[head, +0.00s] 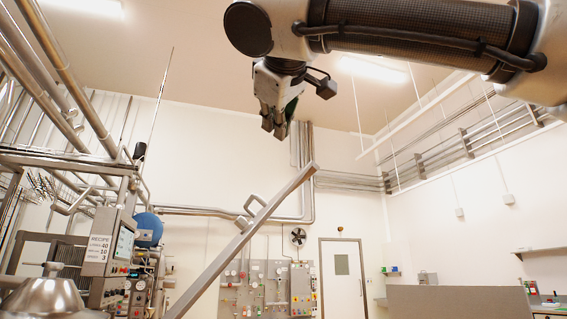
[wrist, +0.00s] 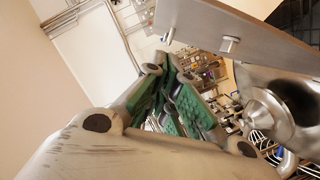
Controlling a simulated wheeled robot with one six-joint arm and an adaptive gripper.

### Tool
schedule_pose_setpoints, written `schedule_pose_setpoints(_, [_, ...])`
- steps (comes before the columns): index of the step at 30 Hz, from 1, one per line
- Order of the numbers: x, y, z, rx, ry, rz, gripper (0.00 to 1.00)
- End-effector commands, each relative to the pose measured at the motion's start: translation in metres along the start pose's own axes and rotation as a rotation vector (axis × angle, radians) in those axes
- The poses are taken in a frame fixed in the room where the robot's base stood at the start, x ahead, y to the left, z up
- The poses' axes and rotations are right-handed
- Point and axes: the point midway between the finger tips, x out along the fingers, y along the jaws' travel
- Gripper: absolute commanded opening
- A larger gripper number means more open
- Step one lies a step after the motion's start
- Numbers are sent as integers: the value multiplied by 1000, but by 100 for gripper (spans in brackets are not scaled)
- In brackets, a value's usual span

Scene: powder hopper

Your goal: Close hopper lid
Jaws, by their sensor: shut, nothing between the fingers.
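The hopper lid (head: 243,240) shows in the head view as a thin grey metal slab seen nearly edge-on, tilted steeply up to the right, with small handle-like brackets (head: 250,208) on its upper left side. It stands open. My gripper (head: 274,132) hangs from the arm above the lid's upper end, apart from it in the picture. In the wrist view my green-padded fingers (wrist: 170,66) come together, shut and empty. A grey metal slab with bolts (wrist: 236,36), seemingly the lid, crosses the upper right there. The hopper's opening is not clearly visible.
A steel cone-topped vessel (head: 45,296) and a control box with a screen (head: 108,242) stand at the left. A valve panel (head: 268,288) and a door (head: 344,278) are at the back. A grey panel (head: 460,301) is at lower right. The air right of the lid looks clear.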

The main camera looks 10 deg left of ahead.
Motion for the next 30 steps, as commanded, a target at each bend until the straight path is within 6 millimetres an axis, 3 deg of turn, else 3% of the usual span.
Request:
schedule_pose_setpoints(5, [17,0,-3,0,3,5,0])
schedule_pose_setpoints(17, [101,0,-2,0,2,4,0])
schedule_pose_setpoints(22, [103,1,23,1,4,2,0])
schedule_pose_setpoints(30, [106,0,36,1,5,1,0])
